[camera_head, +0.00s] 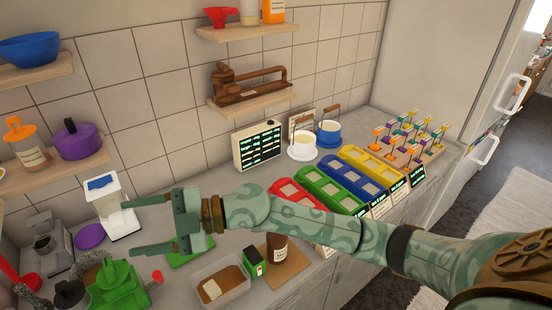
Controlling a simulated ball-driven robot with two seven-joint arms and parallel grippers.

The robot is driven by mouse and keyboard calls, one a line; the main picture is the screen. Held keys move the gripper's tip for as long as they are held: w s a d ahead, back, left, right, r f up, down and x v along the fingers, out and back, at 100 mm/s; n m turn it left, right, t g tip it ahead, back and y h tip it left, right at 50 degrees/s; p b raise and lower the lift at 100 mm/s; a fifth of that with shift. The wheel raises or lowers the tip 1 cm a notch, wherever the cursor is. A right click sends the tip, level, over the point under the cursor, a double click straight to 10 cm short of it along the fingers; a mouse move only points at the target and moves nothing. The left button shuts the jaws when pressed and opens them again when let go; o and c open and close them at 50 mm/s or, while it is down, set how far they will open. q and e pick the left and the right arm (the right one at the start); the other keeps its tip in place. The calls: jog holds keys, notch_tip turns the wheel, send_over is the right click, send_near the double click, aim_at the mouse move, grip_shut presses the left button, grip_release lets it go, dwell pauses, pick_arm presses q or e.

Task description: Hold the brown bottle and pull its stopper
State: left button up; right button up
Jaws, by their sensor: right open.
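A brown bottle (276,258) with a pale label stands on a wooden board (296,274) near the front of the counter in the head view. My right arm passes in front of its upper part, so its top and stopper are hidden. My right gripper (128,228) is open and empty, well to the left of the bottle. Its fingers point left, near a white device with a blue top (108,205). My left gripper is not in view.
A clear tray (221,293) and a green box (254,263) stand left of the bottle. Red, green, blue and yellow bins (322,190) line the counter behind my arm. Shelves (255,108) hang on the tiled wall.

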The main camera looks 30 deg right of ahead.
jog(key=w+d+f+g+h+p, duration=0.1)
jog(key=d+f+g+h, duration=0.15)
jog(key=d+h, duration=0.35)
jog(key=d+f+g+h, duration=0.2)
jog(key=d+g+h, duration=0.1)
jog(key=d+h, duration=0.3)
jog(key=w+d+r+m+h, duration=0.1)
jog(key=d+r+m+h, duration=0.2)
jog(key=d, duration=0.5)
jog(key=w+d+r+m+h, duration=0.1)
jog(key=d+m+h, duration=0.25)
jog(key=d, duration=0.55)
jog(key=shift+m+y, duration=0.35)
jog(key=shift+m, duration=0.1)
jog(key=f+p, duration=0.2)
jog(key=f, duration=1.4)
jog(key=shift+a+f, duration=0.1)
jog(key=shift+a, duration=0.1)
jog(key=c, duration=1.1)
jog(key=o, duration=1.1)
